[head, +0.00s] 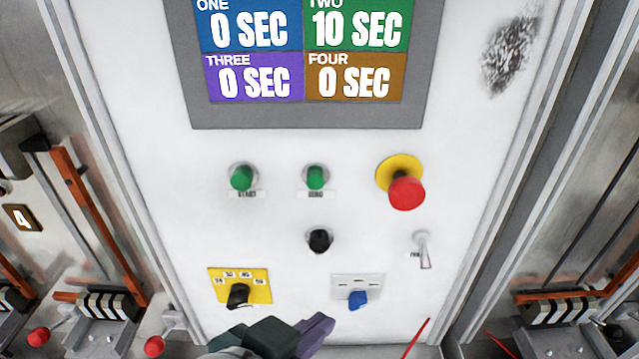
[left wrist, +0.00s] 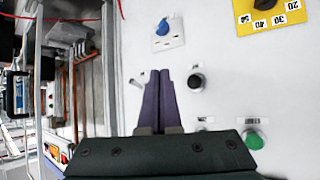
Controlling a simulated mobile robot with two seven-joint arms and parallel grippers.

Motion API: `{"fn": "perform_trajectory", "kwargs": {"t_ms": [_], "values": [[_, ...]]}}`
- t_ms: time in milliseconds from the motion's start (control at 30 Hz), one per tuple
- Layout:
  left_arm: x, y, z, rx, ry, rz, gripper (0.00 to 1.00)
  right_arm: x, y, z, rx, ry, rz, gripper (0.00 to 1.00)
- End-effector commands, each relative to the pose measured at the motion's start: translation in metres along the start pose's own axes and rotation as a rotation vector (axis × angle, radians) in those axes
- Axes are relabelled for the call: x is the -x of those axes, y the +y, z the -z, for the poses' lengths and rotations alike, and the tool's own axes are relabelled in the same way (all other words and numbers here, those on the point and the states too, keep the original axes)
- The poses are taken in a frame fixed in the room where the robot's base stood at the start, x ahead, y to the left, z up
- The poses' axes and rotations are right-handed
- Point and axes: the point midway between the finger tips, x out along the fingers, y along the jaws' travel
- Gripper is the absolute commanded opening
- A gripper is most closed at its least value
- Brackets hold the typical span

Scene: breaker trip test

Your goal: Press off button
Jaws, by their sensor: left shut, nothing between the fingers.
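A black push button (head: 319,240) sits on the white panel (head: 280,145), below two green buttons, the left one (head: 242,178) and the right one (head: 315,178). I cannot read the small labels for certain. My left gripper (head: 322,324) is shut and empty, low in the head view, below the blue knob (head: 357,299). In the left wrist view its purple fingers (left wrist: 159,78) lie together beside the black button (left wrist: 196,82), apart from it in the picture. My right gripper is not in view.
A red mushroom button (head: 406,192) on a yellow base, a toggle switch (head: 422,250) and a yellow-plated black knob (head: 239,294) are on the panel. A screen (head: 310,115) is above, with TWO showing 10 SEC. Bays with red-knobbed levers flank the panel.

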Motion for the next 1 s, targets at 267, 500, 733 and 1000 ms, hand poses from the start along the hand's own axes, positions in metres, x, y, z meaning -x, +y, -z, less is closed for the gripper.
{"fn": "perform_trajectory", "kwargs": {"t_ms": [267, 500, 733, 1000], "values": [[-0.014, -0.009, 0.006, -0.001, 0.002, 0.002, 0.0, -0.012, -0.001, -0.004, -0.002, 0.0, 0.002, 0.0], [-0.039, -0.027, 0.022, -0.001, 0.003, 0.003, 0.0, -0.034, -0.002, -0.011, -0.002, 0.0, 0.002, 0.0], [-0.056, -0.04, 0.037, 0.0, 0.0, 0.002, 0.0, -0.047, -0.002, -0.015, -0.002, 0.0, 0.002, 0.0], [-0.061, -0.045, 0.044, 0.001, -0.001, 0.0, 0.0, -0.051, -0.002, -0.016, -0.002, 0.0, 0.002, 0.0]]}}
